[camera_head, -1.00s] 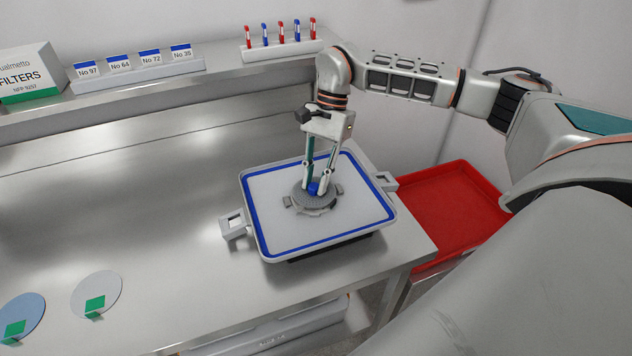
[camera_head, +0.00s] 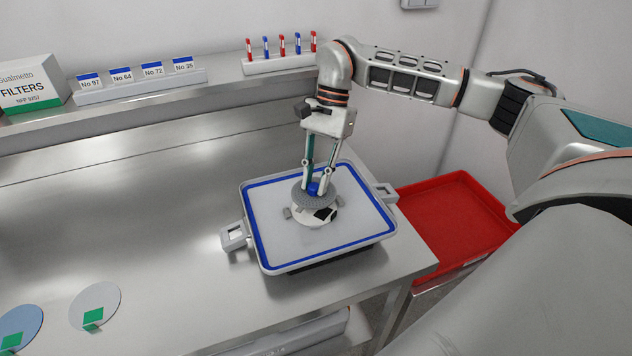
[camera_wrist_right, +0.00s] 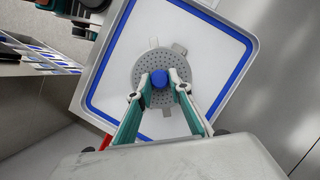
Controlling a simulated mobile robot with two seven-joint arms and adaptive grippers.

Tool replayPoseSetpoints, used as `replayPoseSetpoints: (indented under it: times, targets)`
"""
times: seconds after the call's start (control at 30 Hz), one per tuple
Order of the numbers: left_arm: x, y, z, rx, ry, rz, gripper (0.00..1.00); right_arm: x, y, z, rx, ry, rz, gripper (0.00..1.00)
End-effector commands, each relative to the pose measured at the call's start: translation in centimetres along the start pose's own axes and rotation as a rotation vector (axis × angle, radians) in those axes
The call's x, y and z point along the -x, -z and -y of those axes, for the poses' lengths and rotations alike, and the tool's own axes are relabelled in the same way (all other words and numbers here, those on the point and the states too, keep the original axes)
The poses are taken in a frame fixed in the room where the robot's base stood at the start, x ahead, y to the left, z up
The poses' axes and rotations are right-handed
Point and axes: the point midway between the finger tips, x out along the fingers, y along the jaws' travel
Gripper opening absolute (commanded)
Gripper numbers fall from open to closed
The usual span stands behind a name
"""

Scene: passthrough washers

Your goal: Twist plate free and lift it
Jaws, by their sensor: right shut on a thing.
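A round grey perforated plate (camera_head: 301,199) with a blue knob (camera_head: 313,188) is raised a little above the white panel (camera_head: 266,214) of a blue-edged tray-like unit. Beneath it show a pale round seat with small grey tabs and a dark opening (camera_head: 325,214). My right gripper (camera_head: 314,187) points down and is shut on the knob. In the right wrist view, both fingertips (camera_wrist_right: 159,80) press the knob from its sides, and the plate (camera_wrist_right: 140,68) covers most of the seat. My left gripper is not in view.
The unit has grey side handles (camera_head: 233,238) and stands on a steel bench near its right edge. A red tray (camera_head: 450,225) lies to the right. Two discs with green tabs (camera_head: 95,308) lie at the front left. A shelf behind holds a filter box (camera_head: 30,82), cards and markers.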

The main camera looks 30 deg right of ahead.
Motion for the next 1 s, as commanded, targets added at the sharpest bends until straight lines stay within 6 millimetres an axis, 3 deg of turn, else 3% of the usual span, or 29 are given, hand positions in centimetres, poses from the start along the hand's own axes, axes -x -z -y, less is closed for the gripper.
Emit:
replayPoseSetpoints:
  times: [0.5,1.0]
  targets:
    - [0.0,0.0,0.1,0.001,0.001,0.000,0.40,1.7,-0.7,0.0,0.000,0.000,0.000,0.00]
    - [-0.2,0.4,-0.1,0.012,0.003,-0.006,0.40,1.8,-0.8,0.0,0.000,0.000,0.000,0.00]
